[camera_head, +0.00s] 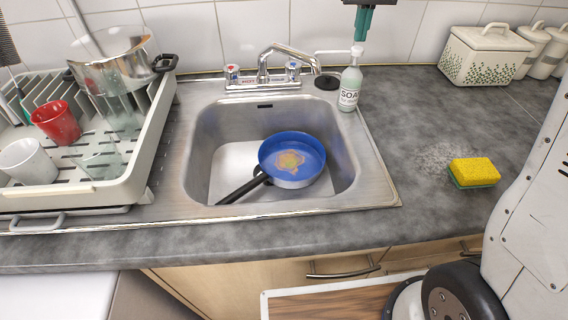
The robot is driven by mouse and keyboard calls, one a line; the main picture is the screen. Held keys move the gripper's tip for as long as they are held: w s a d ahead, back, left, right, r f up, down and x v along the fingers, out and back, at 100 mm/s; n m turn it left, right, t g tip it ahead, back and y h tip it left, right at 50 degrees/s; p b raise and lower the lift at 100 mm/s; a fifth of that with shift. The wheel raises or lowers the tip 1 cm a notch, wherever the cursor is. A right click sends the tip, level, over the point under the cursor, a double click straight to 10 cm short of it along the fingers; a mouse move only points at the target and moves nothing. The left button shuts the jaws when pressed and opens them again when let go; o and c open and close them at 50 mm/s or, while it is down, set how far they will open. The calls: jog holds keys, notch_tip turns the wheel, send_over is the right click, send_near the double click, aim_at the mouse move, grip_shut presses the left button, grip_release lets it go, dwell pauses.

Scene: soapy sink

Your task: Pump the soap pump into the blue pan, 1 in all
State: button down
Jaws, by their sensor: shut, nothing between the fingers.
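The soap pump (350,88) is a clear bottle with a white pump head and a "SOAP" label. It stands upright at the back right corner of the sink. My gripper (364,34) is at the top edge of the view, shut and empty, with green fingers pointing down. It is just above the pump head; whether it touches the head is hard to tell. The blue pan (316,151) sits in the sink basin, tilted, with its black handle toward the lower left. A yellow-orange stain shows on its inside.
The metal sink (384,189) has a tap (264,66) at the back. A dish rack (140,185) with a pot, a red cup and a white cup stands left. A yellow sponge (474,171) and a bread box (484,56) are right. The counter between them is clear.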

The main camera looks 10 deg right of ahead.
notch_tip(320, 180, up, 6)
dwell(0.6)
dwell(0.4)
jog(key=s+d+f, duration=0.1)
jog(key=s+f, duration=0.2)
jog(key=s, duration=0.8)
jog(key=s+d+f+t, duration=0.1)
jog(key=s+f, duration=0.2)
jog(key=s, duration=0.9)
jog(key=s+d+f, duration=0.1)
jog(key=s+f, duration=0.2)
jog(key=s, duration=0.9)
